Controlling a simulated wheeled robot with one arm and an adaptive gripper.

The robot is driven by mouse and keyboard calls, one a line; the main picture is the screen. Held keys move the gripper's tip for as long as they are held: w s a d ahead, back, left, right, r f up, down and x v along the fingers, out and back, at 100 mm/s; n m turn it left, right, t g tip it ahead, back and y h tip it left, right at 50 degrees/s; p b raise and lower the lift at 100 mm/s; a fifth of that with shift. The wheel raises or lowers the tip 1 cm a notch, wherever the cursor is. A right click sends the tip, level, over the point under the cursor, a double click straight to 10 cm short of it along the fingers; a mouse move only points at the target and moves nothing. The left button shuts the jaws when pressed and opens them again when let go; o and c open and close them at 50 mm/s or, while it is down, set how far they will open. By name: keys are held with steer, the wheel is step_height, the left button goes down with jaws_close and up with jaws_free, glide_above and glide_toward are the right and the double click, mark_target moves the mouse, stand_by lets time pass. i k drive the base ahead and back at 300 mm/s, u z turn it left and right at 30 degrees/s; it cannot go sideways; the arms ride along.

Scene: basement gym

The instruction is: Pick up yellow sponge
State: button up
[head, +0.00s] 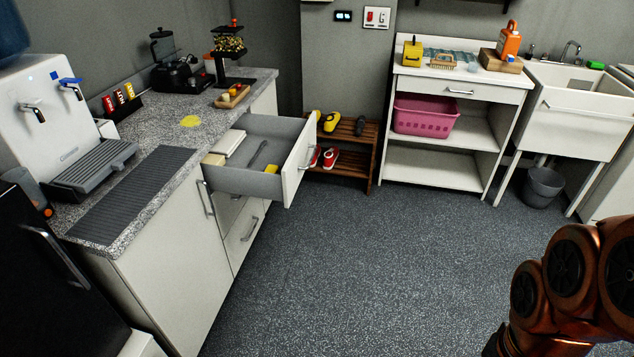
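Several yellow things could be the sponge, and the picture is too small to tell which one is. A yellow object with a dark top (412,54) stands on the white shelf unit (459,76). My gripper is out of view; only copper-coloured links of my arm show at the lower right.
The open drawer juts out over the floor. A water dispenser (55,110) and ribbed dark mat (135,196) occupy the near counter. A shoe rack (340,160), pink basket (425,116) and sink (575,110) line the back. The middle floor (350,260) is clear.

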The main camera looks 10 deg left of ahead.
mark_target(271, 168)
steer(key=u, duration=0.55)
steer(key=i, duration=0.25)
steer(key=u, duration=0.95)
steer(key=i, duration=0.75)
steer(key=u, duration=0.45)
steer(key=i, duration=0.9)
steer(key=z, duration=0.1)
